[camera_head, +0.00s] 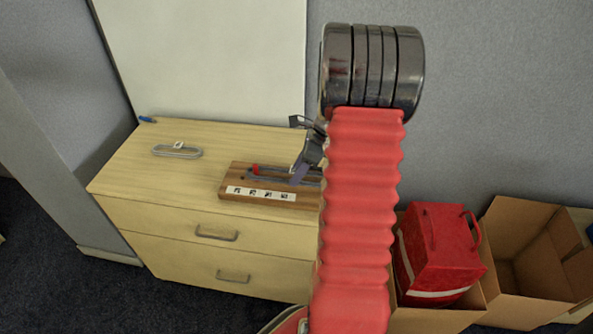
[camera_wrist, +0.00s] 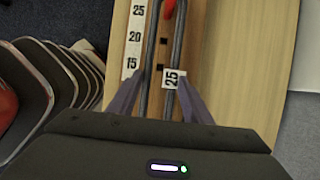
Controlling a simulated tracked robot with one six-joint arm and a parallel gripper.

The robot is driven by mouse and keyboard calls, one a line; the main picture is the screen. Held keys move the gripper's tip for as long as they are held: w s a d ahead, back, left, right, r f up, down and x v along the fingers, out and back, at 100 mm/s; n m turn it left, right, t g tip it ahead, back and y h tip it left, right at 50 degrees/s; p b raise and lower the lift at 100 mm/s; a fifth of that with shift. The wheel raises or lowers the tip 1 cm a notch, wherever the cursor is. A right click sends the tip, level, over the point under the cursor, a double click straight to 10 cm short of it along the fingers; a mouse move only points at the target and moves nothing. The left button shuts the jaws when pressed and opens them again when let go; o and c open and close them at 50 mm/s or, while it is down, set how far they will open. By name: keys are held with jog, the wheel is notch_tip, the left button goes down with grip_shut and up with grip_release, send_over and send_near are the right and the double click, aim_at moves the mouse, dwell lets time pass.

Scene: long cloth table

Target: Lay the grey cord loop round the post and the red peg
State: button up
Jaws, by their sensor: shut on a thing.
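The wooden board (camera_head: 232,184) lies on the cabinet top, with a white number strip (camera_head: 262,194) on its near side. The red peg (camera_head: 256,169) stands on its left part and shows at the top of the wrist view (camera_wrist: 169,8). My gripper (camera_head: 297,175) is low over the board, shut on the grey cord loop (camera_wrist: 178,45). The loop's two strands run from my fingers along both sides of the red peg; its far end is out of the wrist view. I cannot make out the post; my arm covers the board's right end.
A second grey loop (camera_head: 187,155) with a white tag lies at the left on the cabinet top (camera_head: 125,175). A small blue thing (camera_head: 146,120) lies at the back left corner. Cardboard boxes (camera_head: 525,250) and a red bag (camera_head: 437,250) stand on the right.

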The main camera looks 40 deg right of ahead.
jog(key=shift+f, duration=1.1)
dwell(0.6)
jog(key=o, duration=1.1)
jog(key=shift+o, duration=0.2)
jog(key=shift+d+r, duration=0.1)
jog(key=shift+s+d+r, duration=0.1)
jog(key=shift+d+r, duration=0.05)
jog(key=shift+r, duration=0.3)
jog(key=v, duration=1.2)
jog(key=shift+s+r, duration=0.2)
jog(key=shift+r, duration=0.05)
